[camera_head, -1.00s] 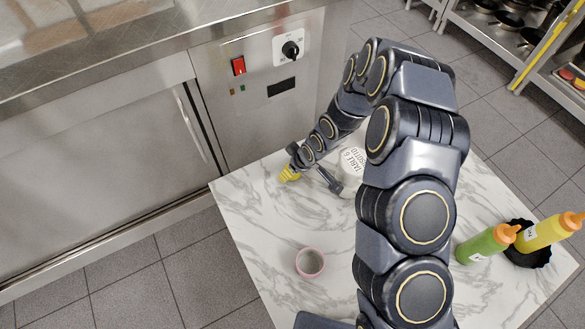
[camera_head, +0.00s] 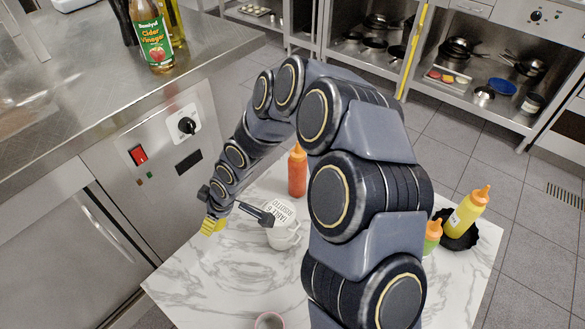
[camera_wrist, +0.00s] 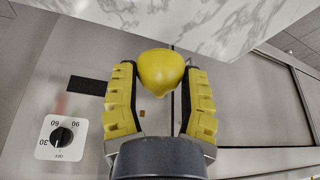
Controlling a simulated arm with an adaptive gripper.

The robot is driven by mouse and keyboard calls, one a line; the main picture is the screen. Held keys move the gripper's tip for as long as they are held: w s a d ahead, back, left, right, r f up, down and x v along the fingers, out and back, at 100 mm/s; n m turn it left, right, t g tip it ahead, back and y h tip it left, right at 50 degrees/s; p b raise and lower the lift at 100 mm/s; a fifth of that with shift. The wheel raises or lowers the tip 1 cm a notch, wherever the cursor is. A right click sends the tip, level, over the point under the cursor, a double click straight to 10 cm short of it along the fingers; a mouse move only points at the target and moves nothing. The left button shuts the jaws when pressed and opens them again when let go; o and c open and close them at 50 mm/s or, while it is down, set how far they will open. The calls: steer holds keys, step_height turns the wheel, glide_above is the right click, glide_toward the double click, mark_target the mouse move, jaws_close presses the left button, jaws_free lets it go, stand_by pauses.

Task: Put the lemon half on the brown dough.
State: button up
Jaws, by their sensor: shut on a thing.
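The yellow lemon half (camera_wrist: 160,70) is held between the two yellow-padded fingers of my gripper (camera_wrist: 161,88) in the wrist view. Its pointed end faces toward the palm. In the head view, my gripper (camera_head: 212,226) is at the left edge of the marble table, beside the steel counter front. The lemon half cannot be told apart from the yellow fingers there. I do not see the brown dough in either view.
A white tub (camera_head: 283,222) stands right of my gripper, and a red bottle (camera_head: 297,172) is behind it. A yellow bottle (camera_head: 466,213) and a green bottle (camera_head: 432,237) stand at the right. A pinkish cup (camera_head: 269,321) is at the front. The left tabletop is clear.

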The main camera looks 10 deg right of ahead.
step_height(320, 180, up, 12)
steer(key=w+d+m+t+h, duration=0.1)
steer(key=w+d+m, duration=0.25)
steer(key=d, duration=0.55)
steer(key=w+d+m+h, duration=0.1)
steer(key=w+d+m, duration=0.25)
steer(key=d, duration=0.65)
steer(key=w+d+m+t+h, duration=0.1)
steer(key=w+d+m+h, duration=0.15)
steer(key=d+m, duration=0.45)
steer(key=w+d+f, duration=0.1)
steer(key=w+f, duration=0.3)
steer(key=w+d+f+n, duration=0.1)
steer(key=w+f, duration=0.4)
steer(key=w+d+f+n+y, duration=0.1)
steer(key=w+f, duration=0.3)
steer(key=f, duration=0.1)
steer(key=shift+w+d+f, duration=0.2)
steer(key=shift+w+d, duration=0.05)
steer(key=shift+w, duration=0.1)
steer(key=shift+w+f, duration=0.35)
steer(key=shift+f, duration=1.6)
